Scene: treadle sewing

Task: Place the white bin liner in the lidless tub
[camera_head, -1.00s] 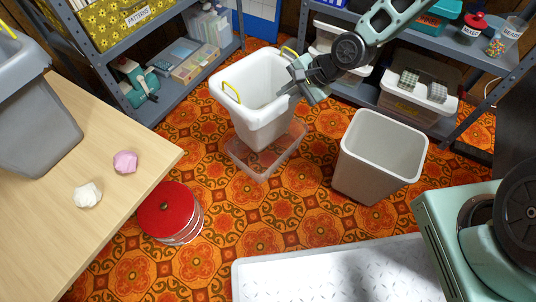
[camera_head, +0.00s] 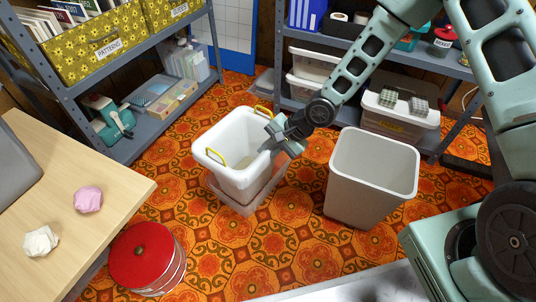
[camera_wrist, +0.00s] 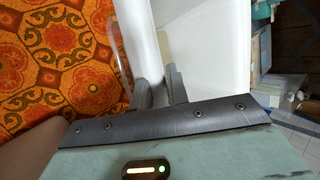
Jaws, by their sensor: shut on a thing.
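The white bin liner (camera_head: 238,180) is an open bucket with yellow handles, in the middle of the head view. My gripper (camera_head: 276,140) is shut on its right-hand wall. In the wrist view my fingers (camera_wrist: 162,90) pinch the white wall of the liner (camera_wrist: 205,45). The lidless tub (camera_head: 240,207) is low, clear and stands on the floor under the liner. The liner's lower part is in front of or inside the tub's walls and hides most of it. I cannot tell whether the liner touches the tub's bottom.
A grey open bin (camera_head: 362,185) stands on the floor to the right. A red-lidded tin (camera_head: 142,255) stands at the lower left beside the wooden table (camera_head: 95,215). Shelves (camera_head: 135,145) stand at the left and back. Patterned floor is clear around the tub.

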